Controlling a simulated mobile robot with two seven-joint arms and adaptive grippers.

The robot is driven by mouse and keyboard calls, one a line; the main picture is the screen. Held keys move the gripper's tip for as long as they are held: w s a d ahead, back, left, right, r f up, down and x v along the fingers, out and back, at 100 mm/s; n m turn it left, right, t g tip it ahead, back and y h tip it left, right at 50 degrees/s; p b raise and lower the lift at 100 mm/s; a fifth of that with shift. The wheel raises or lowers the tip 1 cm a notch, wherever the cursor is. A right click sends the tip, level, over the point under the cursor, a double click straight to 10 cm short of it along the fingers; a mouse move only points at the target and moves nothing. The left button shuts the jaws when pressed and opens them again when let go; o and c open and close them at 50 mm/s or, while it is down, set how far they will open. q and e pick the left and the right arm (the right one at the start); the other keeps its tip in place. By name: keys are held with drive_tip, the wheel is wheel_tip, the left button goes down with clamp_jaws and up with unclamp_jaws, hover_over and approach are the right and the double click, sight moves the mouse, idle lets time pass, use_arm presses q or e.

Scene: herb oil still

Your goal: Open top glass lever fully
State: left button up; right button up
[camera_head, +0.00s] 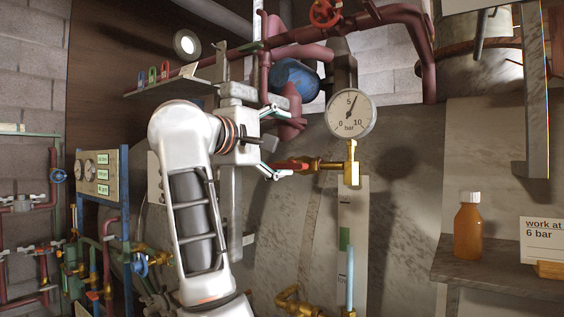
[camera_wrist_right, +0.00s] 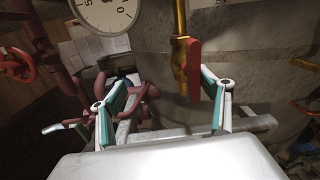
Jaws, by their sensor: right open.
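The top glass lever (camera_head: 290,165) is a red handle on the brass valve (camera_head: 325,166) below the pressure gauge; in the head view it points left. In the wrist view the red lever (camera_wrist_right: 194,68) lies near the right-hand finger, beside its brass body. My right gripper (camera_head: 279,140) is open, its two fingers spread, with the lower finger close to the lever's end. I cannot tell whether they touch. In the wrist view nothing is held between the fingers of this gripper (camera_wrist_right: 164,100). My left gripper is not in view.
The gauge (camera_head: 351,112) hangs just above the valve. A sight-glass panel (camera_head: 345,225) runs down below it, with another brass valve (camera_head: 297,302) at the bottom. Red pipes (camera_head: 400,15) cross above. An amber bottle (camera_head: 467,225) stands on a shelf at the right.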

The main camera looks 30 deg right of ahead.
drive_tip(key=o, duration=0.7)
drive_tip(key=r, duration=0.5)
drive_tip(key=shift+s+d, duration=0.1)
drive_tip(key=shift+s, duration=0.3)
drive_tip(key=shift+s+r, duration=0.15)
drive_tip(key=shift+r, duration=0.2)
drive_tip(key=shift+w+d+f, duration=0.1)
drive_tip(key=shift+w+f, duration=0.2)
drive_tip(key=shift+f, duration=0.35)
drive_tip(key=shift+w+d+f, duration=0.1)
drive_tip(key=shift+w+f, duration=0.15)
drive_tip(key=shift+f, duration=0.35)
drive_tip(key=shift+c, duration=0.3)
drive_tip(key=shift+s+a+f, duration=0.15)
drive_tip(key=shift+s+a, duration=0.05)
drive_tip(key=shift+a, duration=0.9)
drive_tip(key=c, duration=0.4)
drive_tip(key=v, duration=0.3)
drive_tip(key=shift+s+p, duration=0.2)
drive_tip(key=shift+p, duration=0.15)
drive_tip(key=c, duration=1.2)
drive_tip(key=shift+f+p+v, duration=0.2)
drive_tip(key=shift+p+v, duration=0.05)
drive_tip(key=shift+v, duration=0.75)
drive_tip(key=shift+f+p+v, duration=0.2)
drive_tip(key=shift+p+v, duration=0.05)
drive_tip(key=shift+v, duration=0.8)
